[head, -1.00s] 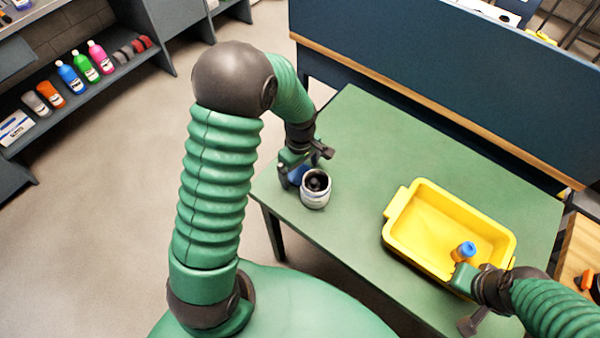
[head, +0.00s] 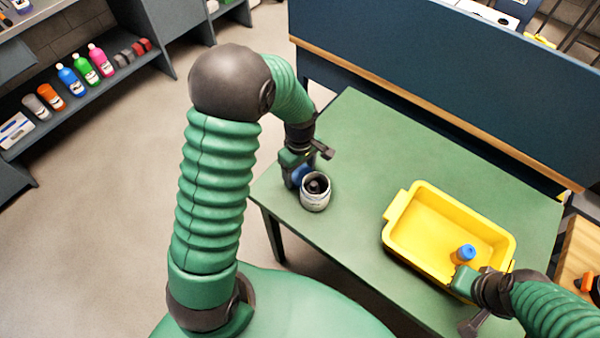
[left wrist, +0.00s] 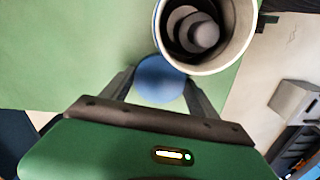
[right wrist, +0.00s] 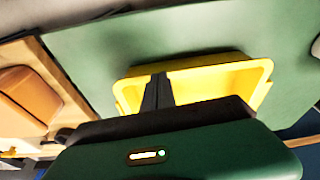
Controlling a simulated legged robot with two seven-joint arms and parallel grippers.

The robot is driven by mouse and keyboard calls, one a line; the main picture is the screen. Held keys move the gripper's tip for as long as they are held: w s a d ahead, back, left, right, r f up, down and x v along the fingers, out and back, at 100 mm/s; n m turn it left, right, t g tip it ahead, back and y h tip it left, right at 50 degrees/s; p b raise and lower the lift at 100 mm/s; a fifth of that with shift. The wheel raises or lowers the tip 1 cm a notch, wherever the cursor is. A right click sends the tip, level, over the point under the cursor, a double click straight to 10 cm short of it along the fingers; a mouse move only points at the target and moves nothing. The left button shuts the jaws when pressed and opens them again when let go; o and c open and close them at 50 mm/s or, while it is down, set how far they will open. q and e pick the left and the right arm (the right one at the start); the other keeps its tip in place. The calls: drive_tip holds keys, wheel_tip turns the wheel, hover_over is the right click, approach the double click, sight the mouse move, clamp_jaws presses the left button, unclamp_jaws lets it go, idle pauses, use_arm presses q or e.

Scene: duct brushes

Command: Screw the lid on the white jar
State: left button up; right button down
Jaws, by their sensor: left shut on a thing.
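The white jar (head: 315,203) stands upright and open on the green table, near its left corner. It also shows in the left wrist view (left wrist: 243,40), with something dark and a grey rounded piece inside. A blue round thing (left wrist: 160,80), which looks like the lid, is between the fingers of my left gripper (left wrist: 158,88). In the head view the blue thing (head: 299,174) is partly hidden behind the jar and gripper. It is right beside the jar; I cannot tell if they touch. My right gripper (right wrist: 157,90) looks shut and empty above the yellow bin.
The yellow bin (head: 394,208) sits on the right of the green table (head: 365,130). A small orange thing with a blue top (head: 463,254) is in it by my right gripper. A dark blue panel (head: 430,80) runs behind the table. The table's middle is clear.

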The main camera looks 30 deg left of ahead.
sight(299, 174)
use_arm(q)
wheel_tip(299, 174, up, 9)
drive_tip(key=shift+p, duration=0.45)
drive_tip(key=shift+s+f, duration=0.1)
drive_tip(key=shift+s, duration=0.05)
